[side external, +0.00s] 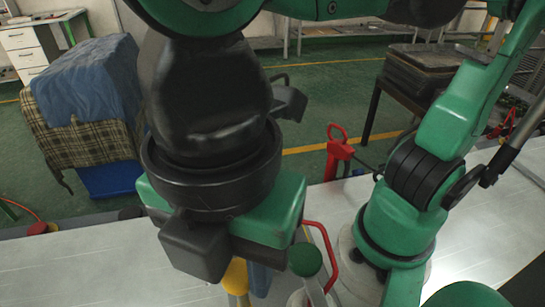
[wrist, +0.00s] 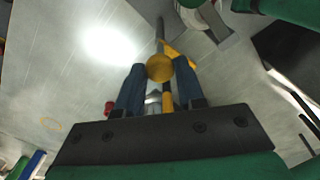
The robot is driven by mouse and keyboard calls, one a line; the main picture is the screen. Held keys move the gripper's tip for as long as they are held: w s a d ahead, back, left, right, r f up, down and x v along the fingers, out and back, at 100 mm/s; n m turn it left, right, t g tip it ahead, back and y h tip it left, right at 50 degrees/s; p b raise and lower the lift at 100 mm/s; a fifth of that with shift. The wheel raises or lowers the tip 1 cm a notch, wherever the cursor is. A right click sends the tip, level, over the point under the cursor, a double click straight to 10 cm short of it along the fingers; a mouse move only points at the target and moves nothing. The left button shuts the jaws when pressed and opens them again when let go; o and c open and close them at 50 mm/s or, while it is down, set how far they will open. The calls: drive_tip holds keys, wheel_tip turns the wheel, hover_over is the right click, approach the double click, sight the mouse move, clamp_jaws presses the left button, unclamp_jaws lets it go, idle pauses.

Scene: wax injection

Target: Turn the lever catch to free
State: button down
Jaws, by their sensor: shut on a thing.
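The lever catch appears as a lever with a round yellow knob (wrist: 160,68) in the wrist view. My gripper (wrist: 159,67) has its two blue fingers close on either side of this knob and is shut on it. In the side external view the yellow knob (side external: 235,277) shows at the bottom, under my gripper (side external: 247,281). One blue finger is visible there beside it. My wrist hides most of the lever, and its lower end is cut off by the frame edge.
A green-knobbed lever (side external: 305,260) and a bent red handle (side external: 327,250) stand close to the right of my gripper. A red upright part (side external: 338,155) stands behind.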

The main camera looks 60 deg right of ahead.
drive_tip(key=shift+m, duration=1.1)
drive_tip(key=c, duration=0.5)
unclamp_jaws()
drive_tip(key=shift+c, duration=0.2)
drive_tip(key=shift+r, duration=0.1)
drive_tip(key=shift+r, duration=2.7)
